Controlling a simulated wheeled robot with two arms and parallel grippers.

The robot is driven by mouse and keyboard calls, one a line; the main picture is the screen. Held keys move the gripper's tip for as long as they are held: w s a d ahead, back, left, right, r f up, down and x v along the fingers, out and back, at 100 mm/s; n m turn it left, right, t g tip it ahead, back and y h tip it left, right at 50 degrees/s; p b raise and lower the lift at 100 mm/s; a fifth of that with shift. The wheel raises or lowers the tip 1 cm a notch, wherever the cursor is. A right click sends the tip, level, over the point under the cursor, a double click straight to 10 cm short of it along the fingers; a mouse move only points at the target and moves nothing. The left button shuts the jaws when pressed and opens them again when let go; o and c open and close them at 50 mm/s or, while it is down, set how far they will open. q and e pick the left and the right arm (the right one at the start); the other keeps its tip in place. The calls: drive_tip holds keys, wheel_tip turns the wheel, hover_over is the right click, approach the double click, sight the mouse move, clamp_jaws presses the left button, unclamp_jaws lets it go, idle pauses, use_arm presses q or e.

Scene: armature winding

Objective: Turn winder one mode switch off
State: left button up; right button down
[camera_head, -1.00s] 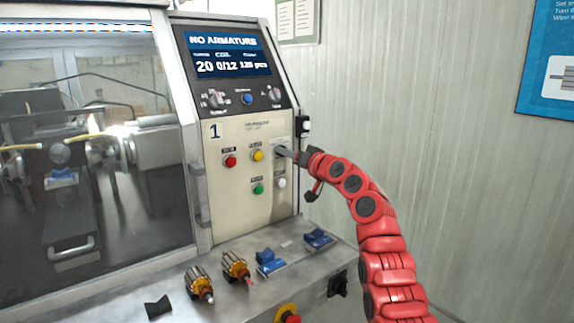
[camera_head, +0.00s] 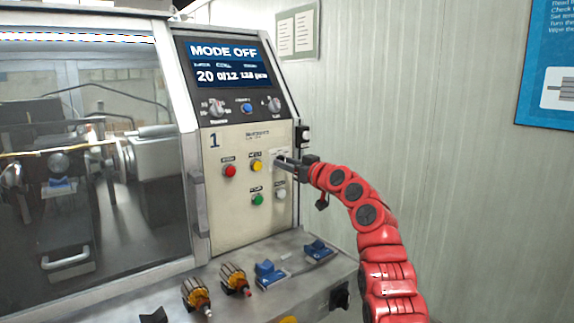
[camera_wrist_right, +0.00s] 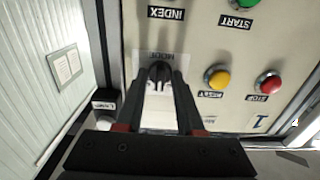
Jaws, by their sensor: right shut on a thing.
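The winder one panel (camera_head: 240,185) stands in the middle of the head view, marked 1. Its display (camera_head: 222,62) reads MODE OFF. The mode switch (camera_wrist_right: 158,72) is a dark knob under a MODE label in the right wrist view. In the head view my gripper hides most of it. My right gripper (camera_head: 284,160) reaches in from the right and is shut on the mode switch. Its two fingers (camera_wrist_right: 160,88) lie on either side of the knob in the wrist view. My left gripper is not in view.
Beside the switch are a yellow button (camera_head: 256,166), a red button (camera_head: 230,170), a green button (camera_head: 257,199) and a white button (camera_head: 281,194). Two armatures (camera_head: 197,295) and blue holders (camera_head: 270,272) sit on the ledge below. A glass guard (camera_head: 120,220) covers the left side.

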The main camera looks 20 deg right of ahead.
drive_tip(key=c, duration=0.9)
unclamp_jaws()
drive_tip(key=shift+s, duration=0.15)
drive_tip(key=b+v, duration=0.2)
drive_tip(key=v, duration=1.5)
